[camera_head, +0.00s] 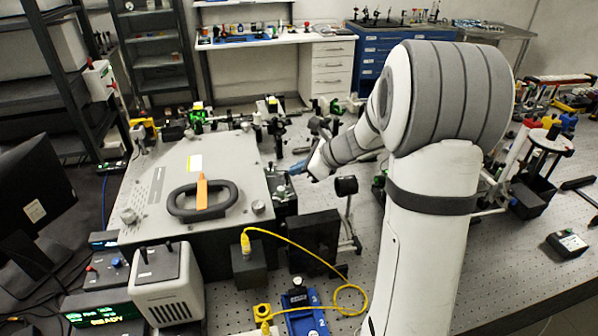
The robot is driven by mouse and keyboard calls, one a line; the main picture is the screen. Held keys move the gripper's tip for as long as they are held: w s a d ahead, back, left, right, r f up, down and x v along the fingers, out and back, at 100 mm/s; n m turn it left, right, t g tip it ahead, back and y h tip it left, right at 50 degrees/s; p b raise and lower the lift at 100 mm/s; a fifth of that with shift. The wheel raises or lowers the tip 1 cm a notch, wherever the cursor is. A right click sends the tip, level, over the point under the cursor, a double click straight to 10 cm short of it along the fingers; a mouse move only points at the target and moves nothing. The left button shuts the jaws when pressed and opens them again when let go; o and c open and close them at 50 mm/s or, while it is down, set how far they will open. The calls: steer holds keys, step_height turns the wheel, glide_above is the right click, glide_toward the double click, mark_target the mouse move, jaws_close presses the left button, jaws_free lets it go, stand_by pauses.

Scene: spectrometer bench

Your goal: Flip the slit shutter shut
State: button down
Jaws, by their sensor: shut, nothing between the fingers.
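The spectrometer (151,196), a large flat grey box, lies on the bench at centre left. A small dark assembly (284,197) sits at its right side, where the slit may be. The shutter is too small to make out, so I cannot tell whether it is open or shut. My gripper (297,168), with blue fingertips, is shut and empty. It is close to the box's right edge, near that dark assembly. I cannot tell whether the fingertips touch anything.
A black handle with an orange tag (202,194) is on the box lid. A yellow cable (316,256) loops in front. Optics mounts (196,121) crowd behind the box. A dark block (314,240) stands in front of the gripper. My arm hides part of the bench.

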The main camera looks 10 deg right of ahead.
steer(key=shift+r, duration=0.15)
steer(key=shift+r+p, duration=0.65)
steer(key=shift+r, duration=0.05)
steer(key=s+d+r+p, duration=0.1)
steer(key=d+r+p, duration=0.5)
steer(key=r, duration=0.1)
steer(key=shift+s+r, duration=0.4)
